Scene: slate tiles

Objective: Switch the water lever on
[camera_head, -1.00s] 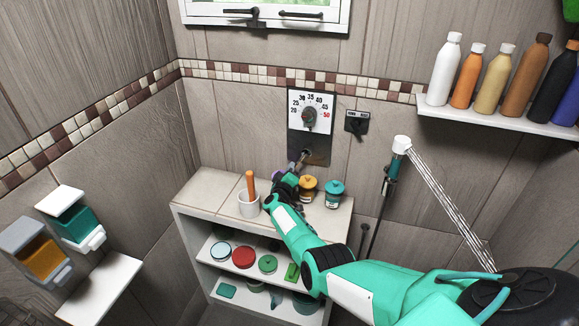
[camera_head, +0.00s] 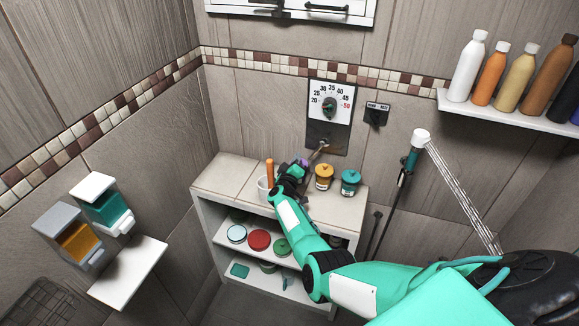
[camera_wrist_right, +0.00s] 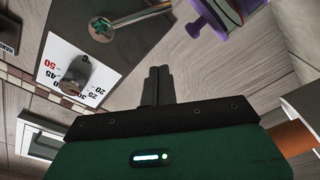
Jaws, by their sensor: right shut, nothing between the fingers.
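The water lever (camera_head: 318,153) is a thin metal bar on a dark plate below the temperature dial (camera_head: 331,105). It slants down and left from its pivot. The wrist view shows the lever (camera_wrist_right: 140,17) at the top, with a green mark at its pivot. My right gripper (camera_head: 297,172) is below and left of the lever, over the shelf top. In the wrist view its fingers (camera_wrist_right: 158,86) are closed together and empty, apart from the lever in the picture. The exact gap in depth is hard to tell. My left gripper is not in view.
A purple-trimmed container (camera_wrist_right: 214,14) stands close by the fingers. A white cup (camera_head: 263,188), yellow jar (camera_head: 324,180) and teal jar (camera_head: 350,185) share the shelf top. White streaks run down from the shower head (camera_head: 421,137). Bottles line a wall shelf (camera_head: 510,114) at right.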

